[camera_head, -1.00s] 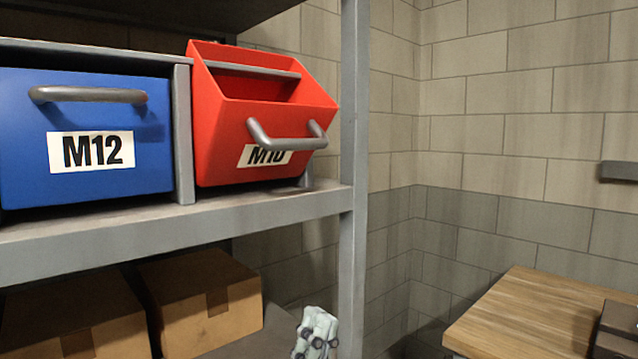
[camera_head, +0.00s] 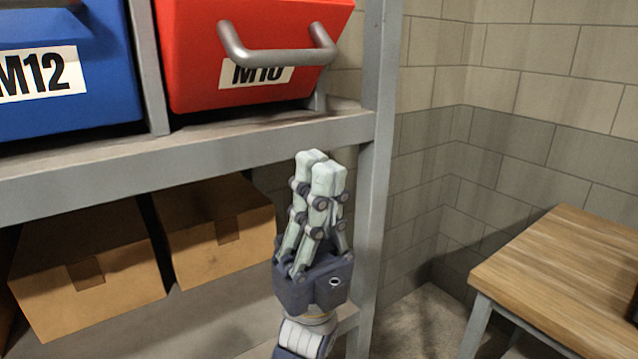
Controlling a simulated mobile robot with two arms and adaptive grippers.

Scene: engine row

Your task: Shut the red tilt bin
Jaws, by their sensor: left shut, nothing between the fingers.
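The red tilt bin (camera_head: 200,60) sits on the upper shelf, cut off by the top of the view. Its front leans out, with a grey bar handle (camera_head: 282,58) and a label reading M10, partly hidden by the handle. My left gripper (camera_head: 320,165) points up in front of the shelf edge, below the bin and its handle. Its fingers are together and empty, and it appears apart from the bin. My right gripper is not in view.
A blue bin (camera_head: 65,85) labelled M12 stands left of the red one, behind a grey divider. The grey shelf (camera_head: 190,148) has a post (camera_head: 377,150) at right. Cardboard boxes (camera_head: 88,262) lie below. A wooden-topped table (camera_head: 565,280) stands at right.

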